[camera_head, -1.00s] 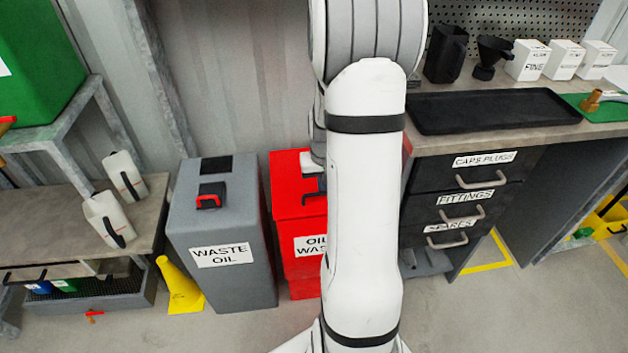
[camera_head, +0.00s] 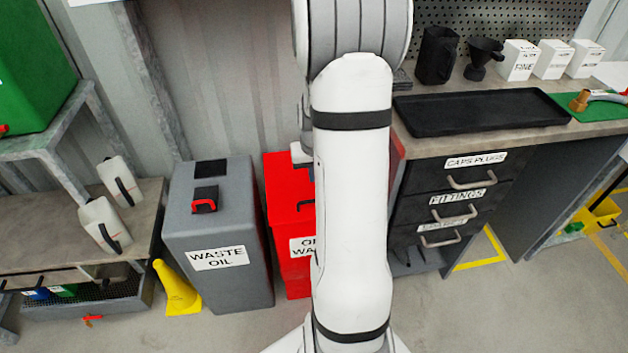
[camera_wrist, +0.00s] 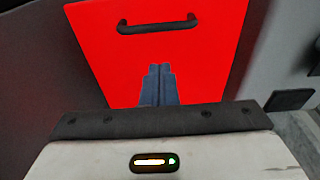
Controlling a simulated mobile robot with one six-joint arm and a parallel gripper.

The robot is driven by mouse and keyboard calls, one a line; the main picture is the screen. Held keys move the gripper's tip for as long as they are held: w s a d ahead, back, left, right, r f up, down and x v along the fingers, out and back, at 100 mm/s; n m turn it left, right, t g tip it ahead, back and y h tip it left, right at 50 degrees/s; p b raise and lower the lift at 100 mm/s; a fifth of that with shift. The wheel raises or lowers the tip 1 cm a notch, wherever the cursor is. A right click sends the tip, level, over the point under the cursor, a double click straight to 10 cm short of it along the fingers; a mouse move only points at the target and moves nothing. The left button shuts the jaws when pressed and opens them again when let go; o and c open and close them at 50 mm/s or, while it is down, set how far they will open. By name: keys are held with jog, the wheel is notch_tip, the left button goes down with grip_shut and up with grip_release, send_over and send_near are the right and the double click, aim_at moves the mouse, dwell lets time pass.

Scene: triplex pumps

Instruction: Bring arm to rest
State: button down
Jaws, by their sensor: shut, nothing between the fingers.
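My arm's white link stands upright through the middle of the head view, and its hand is mostly hidden behind it there. In the wrist view my gripper (camera_wrist: 158,84) shows as two dark blue-grey fingers side by side, shut with nothing between them. The fingers appear in front of the red face of a bin (camera_wrist: 200,60) with a black handle (camera_wrist: 158,27). I cannot tell how far apart they are. In the head view the red oily waste bin (camera_head: 287,205) is partly hidden by my arm.
A grey waste oil bin (camera_head: 218,225) and a yellow cone (camera_head: 176,289) stand left of the red bin. Right is a drawer cabinet (camera_head: 450,205) under a bench with a black tray (camera_head: 480,110). A low bench (camera_head: 60,235) holds two white jugs at left.

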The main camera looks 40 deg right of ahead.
jog(key=s+a+r+n+p, duration=0.1)
jog(key=s+a+r+p, duration=0.2)
jog(key=r, duration=0.4)
jog(key=s+a+r+n+t+p, duration=0.1)
jog(key=a+r+p, duration=0.2)
jog(key=a+r, duration=0.35)
jog(key=s+a+r+p, duration=0.2)
jog(key=a+r+p, duration=0.1)
jog(key=r, duration=0.6)
jog(key=s+a+r+n+p, duration=0.3)
jog(key=s+a+r+p, duration=0.3)
jog(key=s+a+r, duration=0.2)
jog(key=shift+s+a+r+y, duration=0.3)
jog(key=shift+s+a+r, duration=0.1)
jog(key=shift+s, duration=0.1)
